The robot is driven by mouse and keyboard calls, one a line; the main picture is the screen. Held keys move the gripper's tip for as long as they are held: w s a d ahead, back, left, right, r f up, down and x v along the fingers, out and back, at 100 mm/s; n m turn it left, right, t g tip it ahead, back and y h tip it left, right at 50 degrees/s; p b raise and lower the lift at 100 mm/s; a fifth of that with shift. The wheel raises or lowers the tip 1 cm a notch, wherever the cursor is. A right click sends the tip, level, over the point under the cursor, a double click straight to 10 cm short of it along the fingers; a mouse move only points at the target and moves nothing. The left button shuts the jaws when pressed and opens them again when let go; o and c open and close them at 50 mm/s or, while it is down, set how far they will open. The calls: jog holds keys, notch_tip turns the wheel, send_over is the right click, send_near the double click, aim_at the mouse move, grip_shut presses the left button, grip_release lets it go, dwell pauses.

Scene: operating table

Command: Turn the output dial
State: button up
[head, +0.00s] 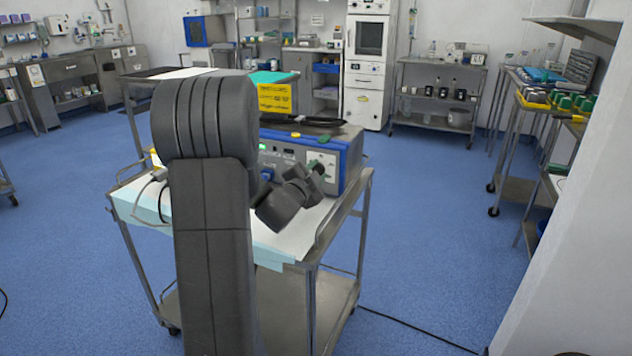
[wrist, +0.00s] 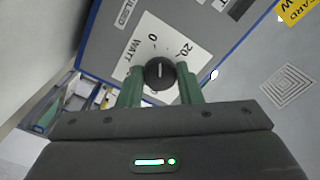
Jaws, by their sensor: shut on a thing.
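The output dial (wrist: 160,72) is a round black knob with a white pointer line, in the wrist view. It sits on a white panel label (wrist: 143,42) printed with "WATT", "0" and "20". My gripper (wrist: 159,80) has one green finger on each side of the dial and is shut on it. In the head view my gripper (head: 317,168) is at the right part of the front of the blue-edged grey unit (head: 289,150), and the dial is hidden there.
The unit stands on a metal trolley (head: 364,187) with a pale cloth (head: 145,202). A yellow sign (head: 275,98) and a black cable (head: 310,122) are on top of the unit. Open blue floor (head: 430,240) lies to the right, and a cable (head: 415,330) runs across it.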

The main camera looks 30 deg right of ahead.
jog(key=m+b, duration=0.5)
jog(key=b, duration=0.1)
jog(key=shift+f+m, duration=0.25)
jog(key=shift+m, duration=0.15)
jog(key=m+b, duration=0.5)
jog(key=m, duration=0.1)
jog(key=m+b, duration=0.4)
jog(key=m, duration=0.2)
jog(key=shift+m+b, duration=0.3)
jog(key=m+b, duration=0.1)
jog(key=m, duration=0.4)
jog(key=shift+r+b, duration=0.15)
jog(key=shift+b, duration=0.25)
jog(key=shift+m, duration=0.4)
jog(key=o, duration=1)
